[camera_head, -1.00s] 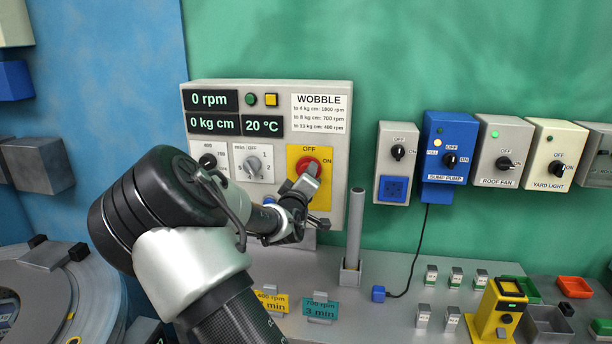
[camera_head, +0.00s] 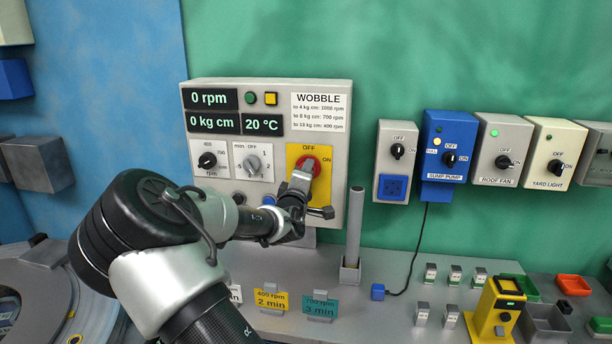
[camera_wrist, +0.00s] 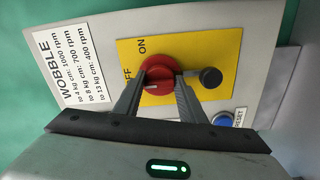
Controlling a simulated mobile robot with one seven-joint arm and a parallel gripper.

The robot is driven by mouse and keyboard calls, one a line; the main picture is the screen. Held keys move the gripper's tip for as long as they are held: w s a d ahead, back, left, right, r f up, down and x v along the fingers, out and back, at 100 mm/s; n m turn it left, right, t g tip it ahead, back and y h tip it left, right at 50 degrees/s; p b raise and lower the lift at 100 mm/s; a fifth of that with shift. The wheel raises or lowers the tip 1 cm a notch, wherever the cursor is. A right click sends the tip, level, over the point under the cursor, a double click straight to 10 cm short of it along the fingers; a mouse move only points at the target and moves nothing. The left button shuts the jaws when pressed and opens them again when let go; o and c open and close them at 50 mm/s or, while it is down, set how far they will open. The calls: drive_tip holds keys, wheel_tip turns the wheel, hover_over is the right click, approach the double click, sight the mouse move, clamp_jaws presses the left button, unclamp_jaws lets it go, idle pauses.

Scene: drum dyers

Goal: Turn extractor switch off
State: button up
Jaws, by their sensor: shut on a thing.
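The red rotary switch (camera_head: 315,165) sits on a yellow plate (camera_head: 295,153) marked OFF at the top and ON at the right, on the grey panel. My gripper (camera_head: 301,178) is at the switch and hides much of it in the head view. In the wrist view, the fingers (camera_wrist: 159,86) stand on either side of the red knob (camera_wrist: 157,67) and are shut on it. A short white mark shows on the knob near its OFF side, but its exact setting is hard to read. The panel display (camera_head: 209,97) reads 0 rpm.
A grey upright post (camera_head: 354,228) stands right of the panel. Smaller switch boxes, including a blue one (camera_head: 446,146), hang further right.

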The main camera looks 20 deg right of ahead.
drive_tip(key=o, duration=1)
drive_tip(key=shift+o, duration=0.2)
drive_tip(key=v, duration=1.7)
drive_tip(key=shift+s+a, duration=0.2)
